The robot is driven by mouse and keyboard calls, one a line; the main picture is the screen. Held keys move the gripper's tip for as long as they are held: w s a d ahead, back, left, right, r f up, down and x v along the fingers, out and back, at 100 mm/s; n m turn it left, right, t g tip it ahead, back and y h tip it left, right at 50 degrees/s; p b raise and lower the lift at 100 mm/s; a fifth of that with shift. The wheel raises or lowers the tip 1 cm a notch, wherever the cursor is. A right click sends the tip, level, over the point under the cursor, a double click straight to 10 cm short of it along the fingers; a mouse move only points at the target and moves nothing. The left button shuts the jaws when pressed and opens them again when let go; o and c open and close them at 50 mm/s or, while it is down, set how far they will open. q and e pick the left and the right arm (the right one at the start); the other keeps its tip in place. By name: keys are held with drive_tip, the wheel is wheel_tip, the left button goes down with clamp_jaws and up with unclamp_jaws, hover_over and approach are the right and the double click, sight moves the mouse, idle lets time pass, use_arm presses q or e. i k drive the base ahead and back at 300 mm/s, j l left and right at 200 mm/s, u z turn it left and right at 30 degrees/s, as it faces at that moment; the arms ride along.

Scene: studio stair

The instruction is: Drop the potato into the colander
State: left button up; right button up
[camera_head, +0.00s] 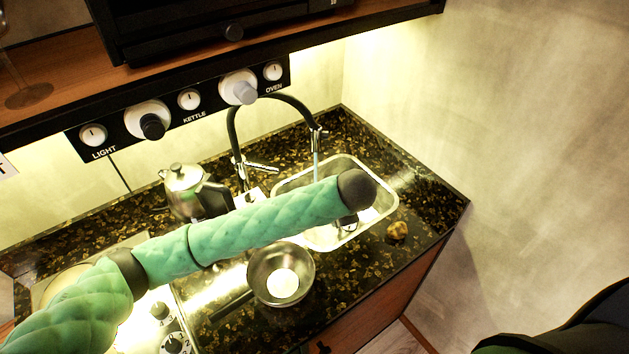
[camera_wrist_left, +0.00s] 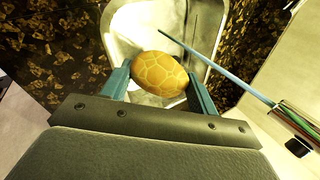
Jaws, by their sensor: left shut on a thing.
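My left gripper (camera_wrist_left: 160,85) is shut on a yellow oval thing with a net-like pattern, the potato (camera_wrist_left: 160,74). In the left wrist view it is held between the two teal fingers, with the sink behind it. In the head view the green left arm reaches over the sink, and its end hides the fingers and the held thing. A round metal vessel (camera_head: 262,262) with a dark handle stands on the counter in front of the sink. It may be the colander; I cannot make out holes. My right gripper is not in view.
The metal sink (camera_head: 345,238) lies under my arm, with a black tap (camera_head: 270,98) and a bluish water stream. A small yellow-brown lump (camera_head: 398,230) rests on the counter right of the sink. A kettle (camera_head: 184,180) stands behind my arm. A stove lies left.

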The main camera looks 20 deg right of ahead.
sight(290, 282)
drive_tip(key=k+l, duration=0.1)
drive_tip(key=k, duration=0.65)
drive_tip(key=k+l, duration=0.15)
drive_tip(key=k, duration=0.6)
